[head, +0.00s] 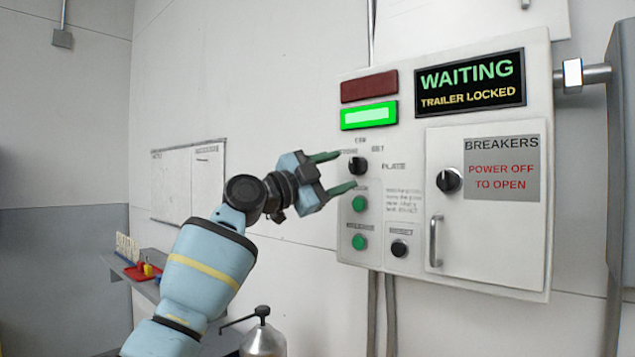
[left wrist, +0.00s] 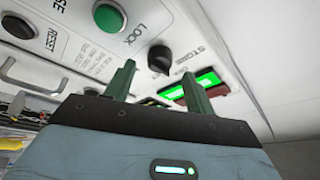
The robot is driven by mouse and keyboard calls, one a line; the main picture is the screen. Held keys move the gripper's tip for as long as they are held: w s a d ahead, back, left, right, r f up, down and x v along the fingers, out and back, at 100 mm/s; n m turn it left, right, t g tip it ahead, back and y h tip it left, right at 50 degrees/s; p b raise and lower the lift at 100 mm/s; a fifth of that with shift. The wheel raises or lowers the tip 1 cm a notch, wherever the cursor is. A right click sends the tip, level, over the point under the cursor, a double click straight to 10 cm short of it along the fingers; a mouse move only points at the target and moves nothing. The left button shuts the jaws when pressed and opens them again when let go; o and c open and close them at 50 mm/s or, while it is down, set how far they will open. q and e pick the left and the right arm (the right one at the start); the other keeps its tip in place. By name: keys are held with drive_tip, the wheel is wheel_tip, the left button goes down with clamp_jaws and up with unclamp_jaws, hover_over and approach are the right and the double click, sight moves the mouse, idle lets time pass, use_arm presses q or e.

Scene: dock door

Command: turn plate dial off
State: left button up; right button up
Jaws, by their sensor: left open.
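The plate dial (head: 357,165) is a black knob near the upper left of the white control panel (head: 400,280), just below the lit green lamp, with the word PLATE to its right. My left gripper (head: 348,172) is open, its two green fingers pointing at the panel close to the dial, one above and one below it in the head view. In the left wrist view the dial (left wrist: 159,60) shows beyond and between the fingertips (left wrist: 160,78). The gripper looks apart from the dial. My right gripper is not in view.
Green buttons (head: 359,203) and a black button (head: 399,248) sit below the dial. A second black knob (head: 449,180) is on the breaker door (head: 490,230), which has a handle. The display (head: 470,83) reads WAITING, TRAILER LOCKED. A shelf (head: 148,285) stands at left.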

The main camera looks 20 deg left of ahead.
use_arm(q)
drive_tip(key=shift+b+v, duration=0.45)
drive_tip(key=shift+v, duration=2)
